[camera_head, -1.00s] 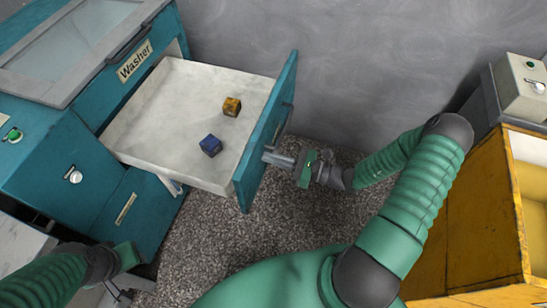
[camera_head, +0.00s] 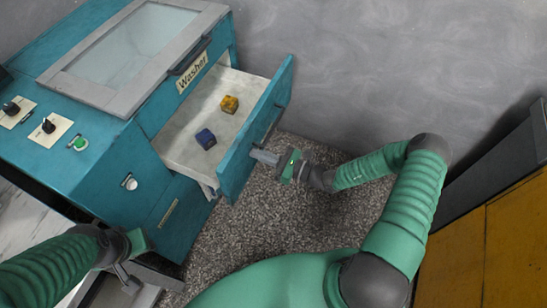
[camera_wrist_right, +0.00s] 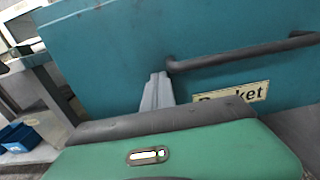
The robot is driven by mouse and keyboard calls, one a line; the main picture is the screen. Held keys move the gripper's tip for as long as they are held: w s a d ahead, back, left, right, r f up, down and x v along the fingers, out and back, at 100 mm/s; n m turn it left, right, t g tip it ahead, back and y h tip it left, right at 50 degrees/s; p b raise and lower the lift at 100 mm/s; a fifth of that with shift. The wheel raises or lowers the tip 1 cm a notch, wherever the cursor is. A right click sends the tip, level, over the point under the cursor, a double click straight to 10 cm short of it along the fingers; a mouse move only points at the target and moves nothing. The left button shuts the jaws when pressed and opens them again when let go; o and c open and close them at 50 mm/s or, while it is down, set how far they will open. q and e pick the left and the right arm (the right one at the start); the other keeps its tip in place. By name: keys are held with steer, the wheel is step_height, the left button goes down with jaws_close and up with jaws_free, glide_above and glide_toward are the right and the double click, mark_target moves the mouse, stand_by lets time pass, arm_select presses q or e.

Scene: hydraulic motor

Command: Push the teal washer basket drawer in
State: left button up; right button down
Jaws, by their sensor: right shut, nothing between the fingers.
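The teal washer (camera_head: 110,150) stands at the left with its basket drawer (camera_head: 240,160) partly out. The drawer has a pale inner tray and a teal front. My right gripper (camera_head: 256,155) is shut and empty, with its fingertips against or very close to the outer face of the drawer front. In the right wrist view, the shut fingers (camera_wrist_right: 157,88) meet the teal front (camera_wrist_right: 110,55) beside one end of the dark bar handle (camera_wrist_right: 240,52).
A yellow-brown cube (camera_head: 229,104) and a blue cube (camera_head: 206,139) lie inside the drawer. A yellow cabinet (camera_head: 480,250) stands at the right. A grey wall (camera_head: 400,70) is behind. Speckled floor (camera_head: 260,220) lies open between the washer and cabinet.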

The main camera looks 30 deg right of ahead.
steer(key=b+x, duration=0.1)
steer(key=x, duration=2.1)
steer(key=shift+a+f, duration=0.1)
steer(key=shift+a, duration=0.05)
steer(key=shift+w+r, duration=0.15)
steer(key=shift+r, duration=0.1)
steer(key=shift+a+r, duration=0.1)
